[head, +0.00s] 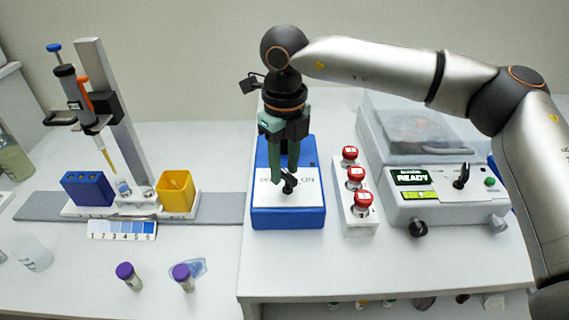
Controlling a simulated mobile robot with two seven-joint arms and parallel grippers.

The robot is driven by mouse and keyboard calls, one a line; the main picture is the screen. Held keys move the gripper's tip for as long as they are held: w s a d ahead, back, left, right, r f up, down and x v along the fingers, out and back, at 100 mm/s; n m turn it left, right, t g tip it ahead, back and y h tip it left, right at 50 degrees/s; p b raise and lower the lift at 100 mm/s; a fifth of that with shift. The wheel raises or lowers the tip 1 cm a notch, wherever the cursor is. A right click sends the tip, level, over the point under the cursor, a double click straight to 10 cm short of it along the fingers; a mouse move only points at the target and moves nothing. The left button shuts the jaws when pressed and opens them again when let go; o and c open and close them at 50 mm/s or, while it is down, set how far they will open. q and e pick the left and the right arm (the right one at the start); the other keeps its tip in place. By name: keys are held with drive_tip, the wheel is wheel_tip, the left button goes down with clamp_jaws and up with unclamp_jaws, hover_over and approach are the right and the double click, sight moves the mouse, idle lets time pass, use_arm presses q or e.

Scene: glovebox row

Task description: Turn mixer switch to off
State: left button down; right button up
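The mixer is a blue box with a white top plate (309,199), standing on the white bench in the middle of the head view. A small black switch (289,184) sits on the top plate. "ON" is legible to its right; lettering to its left is mostly hidden by a finger. My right gripper (285,172) points down from above, its dark green fingers at the switch. The fingers overlap the switch in the picture, so contact and finger gap are unclear. Which way the switch lever points is also unclear. My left gripper is out of view.
Right of the mixer is a white block with several red-capped vials (355,178), then a lidded machine (413,196) reading "READY". At left are a pipette stand (113,110), a blue rack (88,189), a yellow bin (177,190) and purple-capped tubes (129,275).

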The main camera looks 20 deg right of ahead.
clamp_jaws()
idle(0.3)
drive_tip(key=shift+a+n, duration=0.1)
drive_tip(key=shift+n, duration=1.3)
drive_tip(key=shift+o, duration=0.8)
unclamp_jaws()
drive_tip(key=shift+s, duration=0.1)
